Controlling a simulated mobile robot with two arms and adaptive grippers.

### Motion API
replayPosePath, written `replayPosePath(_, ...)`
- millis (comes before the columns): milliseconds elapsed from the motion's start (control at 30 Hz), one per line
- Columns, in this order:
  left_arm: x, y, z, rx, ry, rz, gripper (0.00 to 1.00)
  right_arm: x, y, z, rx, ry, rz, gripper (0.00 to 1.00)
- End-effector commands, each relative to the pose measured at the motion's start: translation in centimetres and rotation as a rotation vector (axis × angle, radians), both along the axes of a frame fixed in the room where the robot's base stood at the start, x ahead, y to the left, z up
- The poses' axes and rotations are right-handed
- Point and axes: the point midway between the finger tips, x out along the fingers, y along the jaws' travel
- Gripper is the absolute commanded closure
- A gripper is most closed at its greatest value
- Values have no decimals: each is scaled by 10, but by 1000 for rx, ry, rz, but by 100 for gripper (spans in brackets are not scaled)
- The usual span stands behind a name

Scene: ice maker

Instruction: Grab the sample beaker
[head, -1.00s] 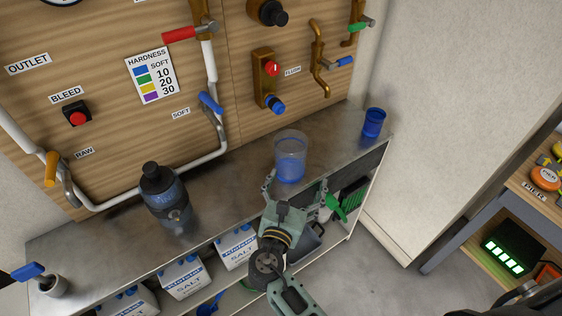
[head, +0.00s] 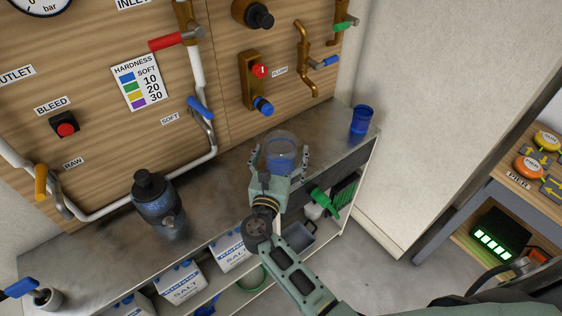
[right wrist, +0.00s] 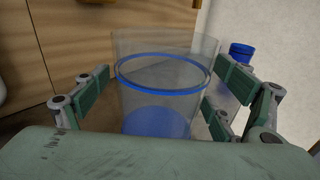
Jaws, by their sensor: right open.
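The sample beaker (head: 281,149) is a clear cup with a blue band and blue lower part. It stands upright on the metal counter. My right gripper (head: 280,158) is open, with one finger on each side of the beaker. In the right wrist view the beaker (right wrist: 160,85) fills the middle, between the two green finger pads. A small gap shows at the left pad; whether the right pad touches cannot be told. The gripper's palm hides the beaker's base in the wrist view. My left gripper is not in view.
A small blue cup (head: 362,120) stands right of the beaker, near the counter's end. A dark blue bottle-like vessel (head: 157,205) stands to the left. The panel with pipes and valves rises behind. Salt boxes (head: 182,282) sit on the shelf below. The metal counter (head: 105,240) is mostly clear.

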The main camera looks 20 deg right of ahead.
Motion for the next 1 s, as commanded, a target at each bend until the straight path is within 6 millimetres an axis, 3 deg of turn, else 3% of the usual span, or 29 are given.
replayPosePath(133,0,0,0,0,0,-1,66,0,0,0,0,0,0,14)
replayPosePath(733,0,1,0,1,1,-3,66,0,0,0,0,0,0,66)
replayPosePath(1000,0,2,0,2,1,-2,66,0,0,2,0,-2,0,66)
